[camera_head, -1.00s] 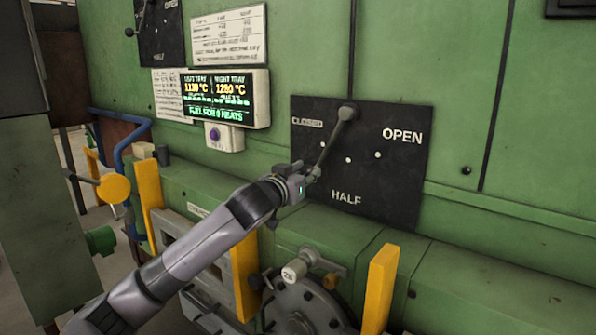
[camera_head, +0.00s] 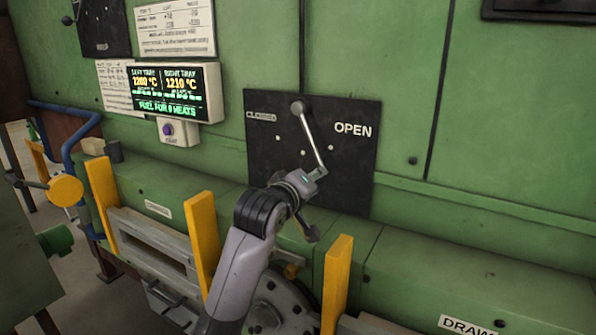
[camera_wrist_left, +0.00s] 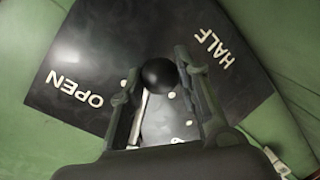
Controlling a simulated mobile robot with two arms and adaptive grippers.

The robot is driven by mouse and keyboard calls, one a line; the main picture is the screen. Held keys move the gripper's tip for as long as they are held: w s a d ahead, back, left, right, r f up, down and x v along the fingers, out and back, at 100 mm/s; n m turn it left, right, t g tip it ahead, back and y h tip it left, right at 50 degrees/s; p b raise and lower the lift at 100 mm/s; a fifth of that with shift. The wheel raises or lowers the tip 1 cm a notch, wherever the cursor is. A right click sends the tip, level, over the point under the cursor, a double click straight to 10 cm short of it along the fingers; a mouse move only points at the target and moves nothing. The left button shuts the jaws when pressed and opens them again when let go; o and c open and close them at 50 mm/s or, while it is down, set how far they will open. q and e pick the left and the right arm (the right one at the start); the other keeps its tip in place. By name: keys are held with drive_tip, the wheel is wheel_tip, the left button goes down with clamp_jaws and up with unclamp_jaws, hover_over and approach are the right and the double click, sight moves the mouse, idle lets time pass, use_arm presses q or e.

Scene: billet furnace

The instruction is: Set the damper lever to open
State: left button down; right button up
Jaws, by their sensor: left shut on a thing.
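The damper lever (camera_head: 310,135) hangs from its pivot at the top of a black plate (camera_head: 352,170). It points down and slightly right, in the region of the half mark. "CLOSED" is at the plate's upper left and "OPEN" (camera_head: 353,130) at its right; my arm hides the "HALF" label in the head view. My left gripper (camera_head: 318,174) is shut on the lever's lower end. In the left wrist view the lever's black ball knob (camera_wrist_left: 160,73) sits between the two fingers, and both "OPEN" and "HALF" are readable. My right gripper is not in view.
A display (camera_head: 172,92) with tray temperatures and a purple button (camera_head: 168,129) are left of the plate. Yellow posts (camera_head: 203,240) and a round flange (camera_head: 268,312) stand below, close to my left arm. The green wall right of the plate is clear.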

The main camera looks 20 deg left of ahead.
use_arm(q)
drive_tip(key=shift+s+d+r+n+h+p, duration=0.1)
drive_tip(key=shift+d+r+n+h+p, duration=0.1)
drive_tip(key=shift+d+r+n+p, duration=0.55)
drive_tip(key=shift+d+r+n+h+p, duration=0.2)
drive_tip(key=shift+d+r+n+p, duration=0.3)
drive_tip(key=shift+d+p, duration=0.35)
drive_tip(key=shift+d, duration=0.1)
drive_tip(key=c, duration=1.2)
unclamp_jaws()
drive_tip(key=shift+d, duration=0.1)
drive_tip(key=shift+s, duration=0.1)
drive_tip(key=s+r, duration=0.2)
drive_tip(key=s, duration=0.9)
drive_tip(key=shift+s+a, duration=0.3)
drive_tip(key=shift+a, duration=0.05)
drive_tip(key=shift+r, duration=0.1)
